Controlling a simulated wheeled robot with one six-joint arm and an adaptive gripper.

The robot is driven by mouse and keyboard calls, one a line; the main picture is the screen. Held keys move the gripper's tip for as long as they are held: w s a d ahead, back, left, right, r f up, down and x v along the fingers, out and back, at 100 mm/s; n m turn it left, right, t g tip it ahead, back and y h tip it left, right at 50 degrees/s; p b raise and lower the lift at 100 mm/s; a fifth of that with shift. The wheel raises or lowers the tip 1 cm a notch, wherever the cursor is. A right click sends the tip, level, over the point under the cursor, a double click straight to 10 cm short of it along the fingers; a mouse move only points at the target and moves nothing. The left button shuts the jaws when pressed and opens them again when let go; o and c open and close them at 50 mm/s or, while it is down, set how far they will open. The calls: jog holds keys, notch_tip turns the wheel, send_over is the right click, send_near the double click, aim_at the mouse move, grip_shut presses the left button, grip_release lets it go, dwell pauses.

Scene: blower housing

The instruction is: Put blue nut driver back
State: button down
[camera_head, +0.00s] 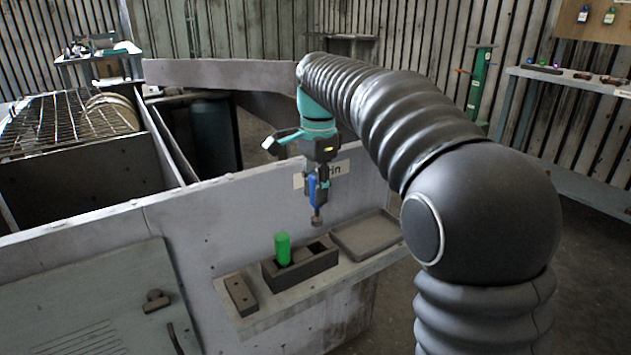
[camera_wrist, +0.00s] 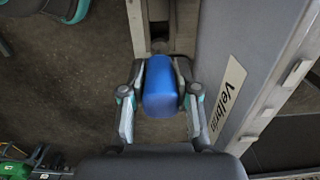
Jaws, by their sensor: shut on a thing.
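The blue nut driver (camera_head: 314,190) is upright in my gripper (camera_head: 319,182), its metal shaft and socket end pointing down. In the wrist view the blue handle (camera_wrist: 160,88) sits between the two fingers of my gripper (camera_wrist: 160,95), which are shut on it. It hangs above a dark holder block (camera_head: 318,262) on a narrow shelf. The block has a green-handled tool (camera_head: 283,249) in its left hole, and its right hole looks empty. The driver's tip is clear of the block, above its right part.
A shallow empty tray (camera_head: 367,233) lies right of the block on the shelf (camera_head: 262,311). A small dark piece with holes (camera_head: 240,296) lies at the left. The grey housing wall (camera_head: 215,215) rises behind the shelf, with a label partly hidden by my gripper.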

aim_at(316, 218)
notch_tip(316, 218, down, 4)
jog(key=b, duration=0.4)
jog(key=shift+f+b, duration=0.25)
jog(key=shift+b, duration=0.05)
jog(key=shift+f, duration=0.8)
jog(key=shift+p, duration=0.35)
jog(key=shift+f, duration=0.4)
jog(key=shift+f+b, duration=1.15)
jog(key=shift+f, duration=1.1)
jog(key=shift+r+p, duration=0.1)
jog(key=shift+p, duration=0.25)
dwell(0.4)
